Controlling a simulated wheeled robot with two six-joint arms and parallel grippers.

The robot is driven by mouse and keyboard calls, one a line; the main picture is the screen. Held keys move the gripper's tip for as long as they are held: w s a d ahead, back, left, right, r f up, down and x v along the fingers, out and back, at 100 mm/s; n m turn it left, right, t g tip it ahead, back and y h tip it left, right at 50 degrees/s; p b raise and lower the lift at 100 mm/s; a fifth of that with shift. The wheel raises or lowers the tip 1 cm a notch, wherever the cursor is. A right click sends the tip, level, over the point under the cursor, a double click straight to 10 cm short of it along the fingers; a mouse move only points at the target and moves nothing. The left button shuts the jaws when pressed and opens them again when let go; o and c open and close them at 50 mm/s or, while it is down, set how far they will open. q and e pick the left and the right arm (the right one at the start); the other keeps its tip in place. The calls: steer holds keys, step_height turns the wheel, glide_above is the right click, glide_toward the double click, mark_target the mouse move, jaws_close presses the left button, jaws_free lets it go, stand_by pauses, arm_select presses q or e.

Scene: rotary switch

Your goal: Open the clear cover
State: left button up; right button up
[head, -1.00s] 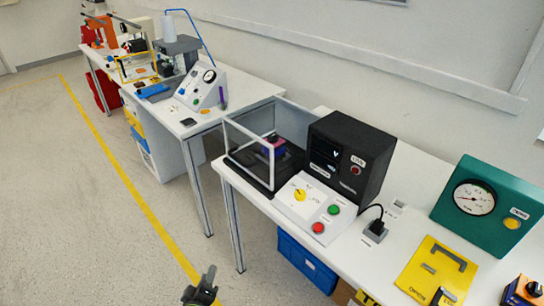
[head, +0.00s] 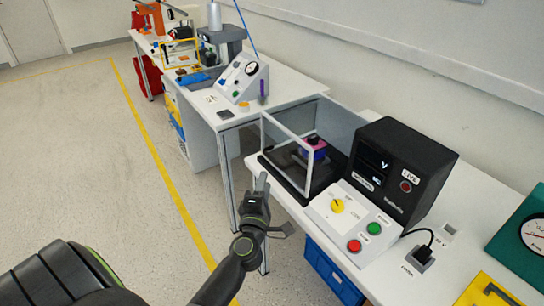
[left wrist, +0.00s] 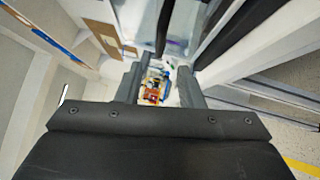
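The clear cover (head: 284,146), with white edges, stands at the left end of the near table in the head view. A black base (head: 287,182) with a purple and dark part (head: 314,148) shows through and beside it. My left gripper (head: 261,181) is just left of the cover's front, near the table edge, and appears apart from it. In the left wrist view, its two fingers (left wrist: 160,85) stand apart with nothing held between them. My right gripper is not in view.
A white panel (head: 325,217) with a yellow knob and green and red buttons sits right of the cover. A black meter box (head: 405,160) stands behind it. A blue bin (head: 330,268) is under the table. The floor at left is clear.

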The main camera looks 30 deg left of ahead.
mark_target(271, 156)
arm_select(q)
steer(key=x, duration=1)
steer(key=shift+w+a, duration=0.1)
steer(key=shift+w, duration=0.1)
jaws_close()
